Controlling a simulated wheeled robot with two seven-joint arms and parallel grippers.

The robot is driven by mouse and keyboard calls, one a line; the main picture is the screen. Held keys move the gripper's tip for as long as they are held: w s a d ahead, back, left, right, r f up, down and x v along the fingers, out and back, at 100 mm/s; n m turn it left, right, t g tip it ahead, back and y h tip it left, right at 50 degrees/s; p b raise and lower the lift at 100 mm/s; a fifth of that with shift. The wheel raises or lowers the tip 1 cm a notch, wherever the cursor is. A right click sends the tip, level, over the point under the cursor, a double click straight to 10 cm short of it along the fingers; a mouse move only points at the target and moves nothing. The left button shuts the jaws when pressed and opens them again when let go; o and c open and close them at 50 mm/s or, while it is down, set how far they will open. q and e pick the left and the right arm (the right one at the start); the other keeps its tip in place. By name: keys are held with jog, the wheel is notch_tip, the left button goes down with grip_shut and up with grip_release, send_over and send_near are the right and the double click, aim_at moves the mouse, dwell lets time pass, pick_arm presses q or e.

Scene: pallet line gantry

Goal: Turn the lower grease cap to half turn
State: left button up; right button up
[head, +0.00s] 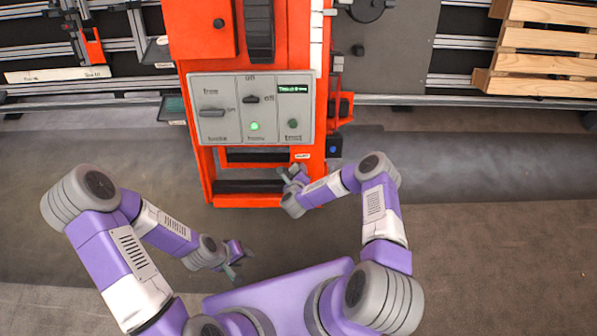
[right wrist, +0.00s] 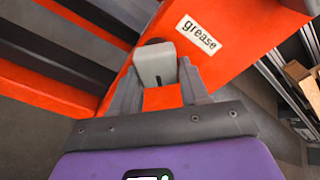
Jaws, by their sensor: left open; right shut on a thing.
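The grease cap (right wrist: 155,66) is a pale grey block in the right wrist view, on the orange frame just left of a white "grease" label (right wrist: 198,35). My right gripper (head: 291,174) is at the lower right of the orange machine in the head view. Its two fingers stand on either side of the cap and are shut on it. In the head view the gripper hides the cap, and the small label (head: 302,156) shows just above. My left gripper (head: 238,261) is open and empty, low in front of the machine and away from it.
The orange machine (head: 205,178) carries a grey control panel (head: 227,125) with switches, a lit green lamp and a small display. A blue button box (head: 334,148) sits at its right side. A wooden pallet (head: 545,62) is at the upper right. The floor around is clear.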

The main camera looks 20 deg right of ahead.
jog(key=m, duration=0.4)
jog(key=shift+a+f, duration=0.15)
jog(key=shift+a, duration=0.15)
jog(key=shift+a+m+y, duration=0.15)
jog(key=shift+m+y, duration=0.15)
jog(key=shift+m, duration=0.9)
jog(key=shift+a+m+y, duration=0.15)
jog(key=shift+m+y, duration=0.15)
jog(key=shift+m, duration=0.9)
jog(key=o, duration=1)
jog(key=shift+c, duration=0.2)
